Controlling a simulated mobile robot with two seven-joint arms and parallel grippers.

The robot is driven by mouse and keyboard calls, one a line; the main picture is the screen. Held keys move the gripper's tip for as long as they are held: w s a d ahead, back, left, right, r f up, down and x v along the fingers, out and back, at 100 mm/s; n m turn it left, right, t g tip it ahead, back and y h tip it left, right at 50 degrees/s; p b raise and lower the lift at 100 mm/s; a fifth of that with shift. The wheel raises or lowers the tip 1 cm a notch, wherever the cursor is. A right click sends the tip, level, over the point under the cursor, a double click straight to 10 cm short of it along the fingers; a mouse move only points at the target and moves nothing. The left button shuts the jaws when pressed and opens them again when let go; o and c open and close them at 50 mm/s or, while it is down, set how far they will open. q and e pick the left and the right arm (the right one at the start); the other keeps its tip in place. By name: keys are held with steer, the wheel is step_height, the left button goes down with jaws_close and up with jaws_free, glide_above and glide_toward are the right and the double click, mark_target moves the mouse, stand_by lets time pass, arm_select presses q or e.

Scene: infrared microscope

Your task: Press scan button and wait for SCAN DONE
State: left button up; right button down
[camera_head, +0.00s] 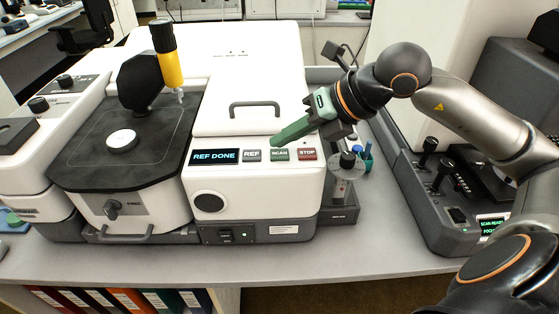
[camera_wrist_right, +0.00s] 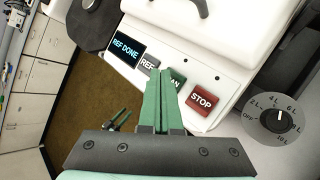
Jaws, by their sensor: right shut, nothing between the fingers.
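The green SCAN button (camera_head: 280,155) sits on the white front panel of the instrument, between the grey REF button (camera_head: 252,156) and the red STOP button (camera_head: 307,154). The display (camera_head: 215,157) reads REF DONE. My right gripper (camera_head: 276,142) is shut and empty, its green fingers pointing down toward the SCAN button from just above and behind it. In the right wrist view the fingertips (camera_wrist_right: 161,72) partly cover the SCAN button (camera_wrist_right: 178,80) and lie beside the REF button. I cannot tell whether they touch the panel. My left gripper is out of view.
A white lid with a dark handle (camera_head: 254,107) rises behind the panel. A dial (camera_head: 347,162) and small bottles are at right. Another unit (camera_head: 437,190) with joysticks stands further right.

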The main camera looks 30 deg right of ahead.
mark_target(286, 156)
stand_by(1.2)
stand_by(0.7)
steer(key=shift+f+b, duration=0.4)
steer(key=shift+b, duration=0.1)
steer(key=shift+f+b, duration=0.4)
steer(key=shift+b, duration=0.1)
stand_by(0.5)
steer(key=shift+r, duration=0.1)
steer(key=shift+r+p, duration=0.7)
steer(key=shift+r, duration=0.05)
step_height(286, 156, up, 5)
steer(key=p, duration=0.4)
